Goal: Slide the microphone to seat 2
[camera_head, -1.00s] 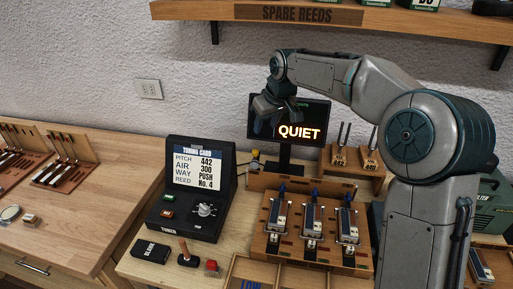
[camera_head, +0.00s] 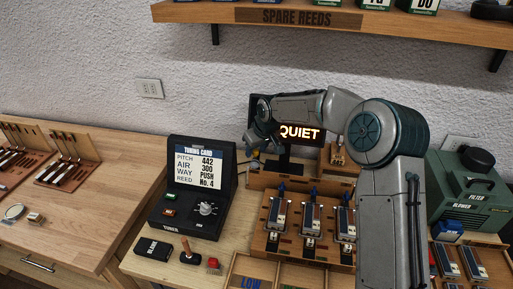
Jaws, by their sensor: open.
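The wooden reed stand (camera_head: 268,243) holds three metal reed units in a row. Seat numbers are too small to read, so I cannot tell which place is seat 2.
The lit QUIET sign (camera_head: 302,133) stands behind my arm. The black tuner (camera_head: 187,222) with its tuning card is to the left. A green blower (camera_head: 468,195) is at the right. A black block (camera_head: 153,249) and small tools lie in front of the tuner.

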